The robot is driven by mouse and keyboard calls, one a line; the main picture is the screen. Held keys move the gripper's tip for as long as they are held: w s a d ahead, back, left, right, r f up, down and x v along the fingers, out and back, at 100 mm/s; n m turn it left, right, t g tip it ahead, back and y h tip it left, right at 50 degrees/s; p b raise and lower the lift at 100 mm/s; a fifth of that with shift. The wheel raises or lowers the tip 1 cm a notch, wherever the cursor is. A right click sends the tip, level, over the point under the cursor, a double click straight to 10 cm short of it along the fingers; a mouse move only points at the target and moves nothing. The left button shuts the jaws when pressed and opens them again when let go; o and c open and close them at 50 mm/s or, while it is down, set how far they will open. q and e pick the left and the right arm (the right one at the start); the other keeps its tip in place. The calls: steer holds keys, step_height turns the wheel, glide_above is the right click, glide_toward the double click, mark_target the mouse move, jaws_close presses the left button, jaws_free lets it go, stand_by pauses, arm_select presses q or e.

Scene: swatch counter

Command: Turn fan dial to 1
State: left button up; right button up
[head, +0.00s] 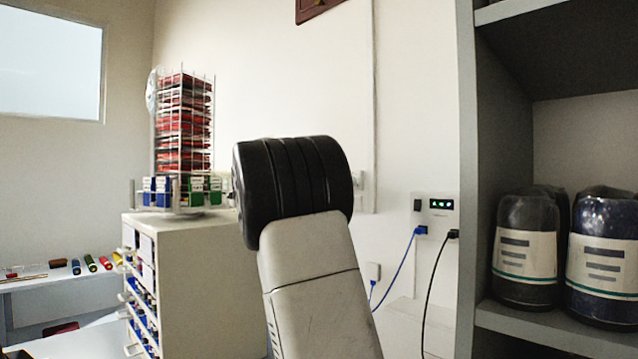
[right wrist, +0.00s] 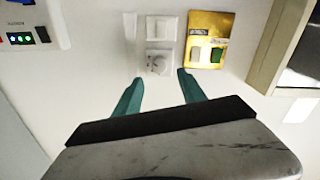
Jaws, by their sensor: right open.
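The fan dial (right wrist: 158,63) is a small round knob on a white wall plate in the right wrist view. The number it points to is too small to read. My right gripper (right wrist: 158,82) is open, with its two teal fingers apart and pointing toward the plate. The dial shows between and just beyond the fingertips, and nothing is held. In the head view my own arm (head: 315,270) fills the middle and hides most of the wall behind it; the dial cannot be made out there. My left gripper is not in view.
Beside the dial is a brass switch plate (right wrist: 208,40), with a white switch (right wrist: 160,28) adjoining the dial. A wall box with green lights (head: 436,205) has cables hanging. A grey shelf (head: 560,335) with jars stands right; a white drawer cabinet (head: 195,290) stands left.

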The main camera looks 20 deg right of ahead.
steer(key=x, duration=0.6)
steer(key=shift+f, duration=0.1)
jaws_close()
